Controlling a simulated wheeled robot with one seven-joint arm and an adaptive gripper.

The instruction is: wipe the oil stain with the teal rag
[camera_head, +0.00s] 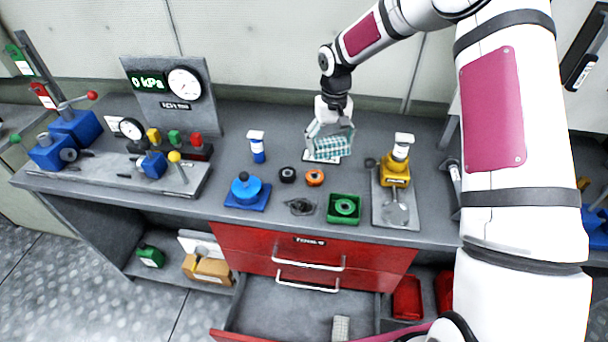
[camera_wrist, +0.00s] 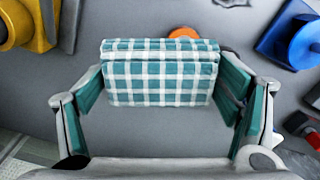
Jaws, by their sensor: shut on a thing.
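The teal-and-white checked rag (camera_head: 333,143) is folded into a block at the back middle of the grey workbench. My gripper (camera_head: 331,140) is shut on it, and in the wrist view the rag (camera_wrist: 160,75) lies between the two fingertips. I cannot tell whether the rag still touches the bench. The dark oil stain (camera_head: 300,206) is on the bench near the front edge, in front of and left of the rag. Only part of the stain (camera_wrist: 232,2) shows at the top of the wrist view.
Orange (camera_head: 315,177) and black (camera_head: 287,174) rings lie between rag and stain. A green tray (camera_head: 344,208) stands right of the stain, a blue weight-like object (camera_head: 246,188) left. A yellow device (camera_head: 395,170) stands farther right. A red drawer (camera_head: 305,258) is open below.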

